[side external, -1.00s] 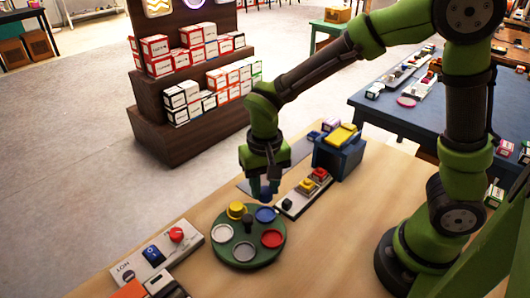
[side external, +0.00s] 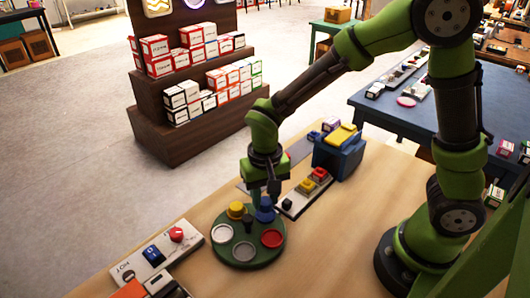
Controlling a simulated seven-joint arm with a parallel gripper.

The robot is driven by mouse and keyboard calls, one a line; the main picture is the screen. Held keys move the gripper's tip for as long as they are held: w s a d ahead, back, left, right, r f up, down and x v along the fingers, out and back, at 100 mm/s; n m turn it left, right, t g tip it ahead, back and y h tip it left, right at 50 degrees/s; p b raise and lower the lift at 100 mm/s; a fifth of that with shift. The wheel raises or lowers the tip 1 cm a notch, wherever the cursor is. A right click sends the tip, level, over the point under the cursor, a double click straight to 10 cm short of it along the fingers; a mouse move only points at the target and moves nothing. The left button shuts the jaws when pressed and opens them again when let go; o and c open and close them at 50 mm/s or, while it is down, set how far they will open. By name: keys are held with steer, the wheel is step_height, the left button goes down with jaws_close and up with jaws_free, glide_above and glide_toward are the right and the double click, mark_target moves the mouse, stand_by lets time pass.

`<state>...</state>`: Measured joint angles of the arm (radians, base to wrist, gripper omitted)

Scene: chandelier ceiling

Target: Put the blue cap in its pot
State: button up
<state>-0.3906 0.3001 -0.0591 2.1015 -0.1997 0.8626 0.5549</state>
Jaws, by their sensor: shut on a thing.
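A round green tray (side external: 243,262) on the table holds a yellow piece (side external: 236,210), a blue spot at its upper right, a red pot (side external: 272,238), a grey-white pot (side external: 244,251), another pale pot (side external: 222,233) and a dark central knob (side external: 248,218). My gripper (side external: 265,197) points down over the tray's upper right and is shut on the blue cap (side external: 265,211). The cap is at the blue pot, which it and the fingers mostly hide. I cannot tell whether the cap is seated or just above it.
A panel with yellow and red buttons (side external: 306,190) lies right of the tray, close to my gripper. A blue box with a yellow top (side external: 338,150) stands behind it. A switch panel with a red knob (side external: 157,251) lies left. Table is clear right of the tray.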

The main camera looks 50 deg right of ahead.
steer(key=shift+f, duration=1.1)
stand_by(1.6)
steer(key=o, duration=1.1)
steer(key=shift+c, duration=0.2)
steer(key=shift+o, duration=0.5)
steer(key=o, duration=0.3)
steer(key=shift+r, duration=3.8)
